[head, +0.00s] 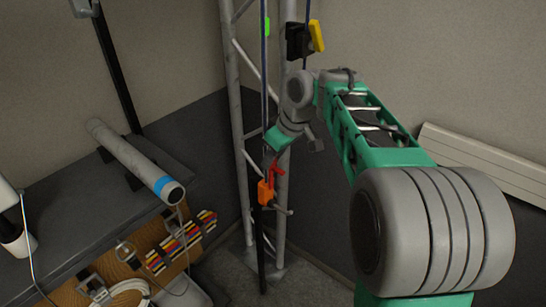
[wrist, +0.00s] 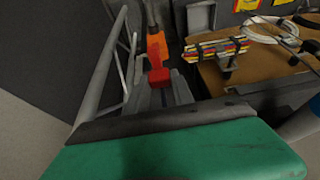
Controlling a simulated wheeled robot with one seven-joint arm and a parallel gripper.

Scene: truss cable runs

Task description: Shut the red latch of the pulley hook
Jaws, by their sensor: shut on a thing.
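The orange pulley hook (head: 265,192) hangs on the dark line beside the truss, and it also shows in the wrist view (wrist: 155,38). Its red latch (head: 277,173) sticks up and to the right from the orange body, and appears in the wrist view (wrist: 158,76) between my finger pads. My gripper (head: 270,158) is just above the hook. In the wrist view my gripper (wrist: 163,92) is closed on the red latch's end. The far side of the hook and the latch's pivot are hard to make out.
The grey truss (head: 236,120) stands right behind and beside the hook. A workbench (head: 60,225) with a grey tube (head: 130,155), coloured strips (head: 180,243) and coiled cable (head: 125,290) is at left. A black and yellow clamp (head: 302,40) sits higher up. Floor below is clear.

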